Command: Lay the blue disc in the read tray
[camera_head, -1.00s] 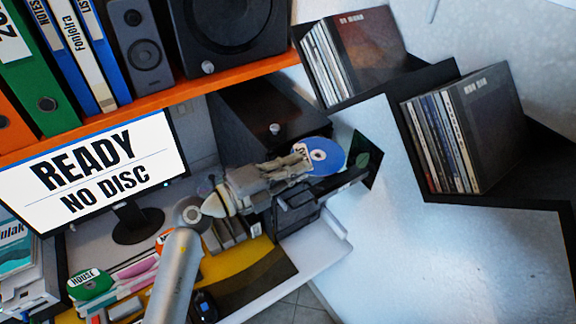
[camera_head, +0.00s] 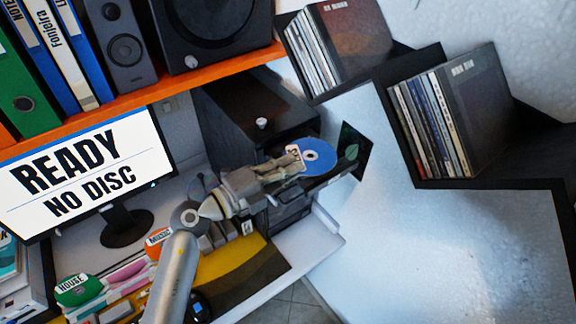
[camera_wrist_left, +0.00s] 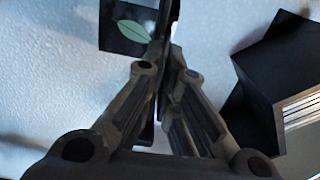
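The blue disc (camera_head: 322,161), with a white centre, is at the fingertips of my left gripper (camera_head: 297,160) in the head view. The gripper looks shut on the disc's left edge. My right gripper is not in view.
A monitor (camera_head: 75,172) reads "READY NO DISC". Zigzag shelves with discs in cases (camera_head: 432,125) are on the right wall. A green "HOUSE" tab (camera_head: 78,290) is at lower left.

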